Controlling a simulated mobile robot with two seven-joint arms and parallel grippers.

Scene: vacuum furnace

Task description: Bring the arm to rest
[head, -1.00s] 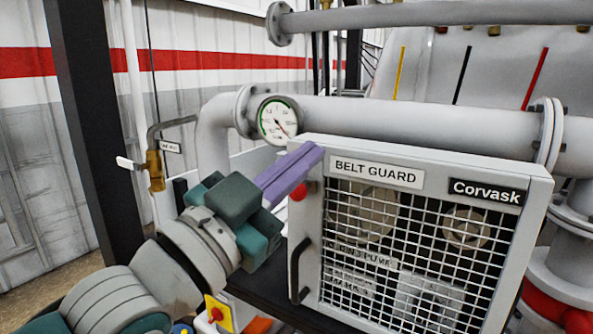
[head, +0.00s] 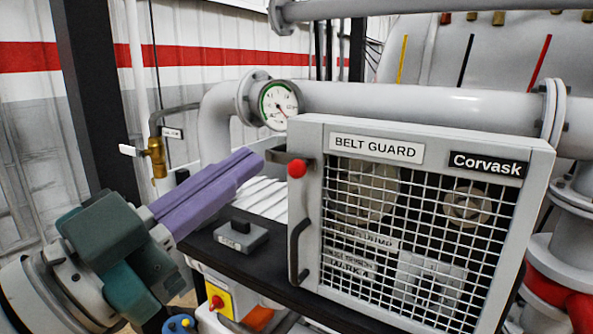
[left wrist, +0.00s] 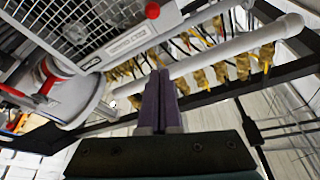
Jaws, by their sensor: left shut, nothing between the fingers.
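My left gripper (head: 255,160) comes in from the lower left in the head view. Its purple fingers are together with nothing between them, and they point up and right toward the belt guard's left side. The fingertips look close to the guard's upper left edge; I cannot tell the exact gap. In the left wrist view the shut fingers (left wrist: 158,82) stand in the middle of the picture. My right gripper is not in view.
The belt guard (head: 376,148) has a mesh front, a red knob (head: 297,169) and a black handle (head: 299,250). A gauge (head: 278,105), a grey pipe (head: 400,105) and a brass valve (head: 157,157) lie behind. A small grey box (head: 241,236) sits on the dark bench left of the guard.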

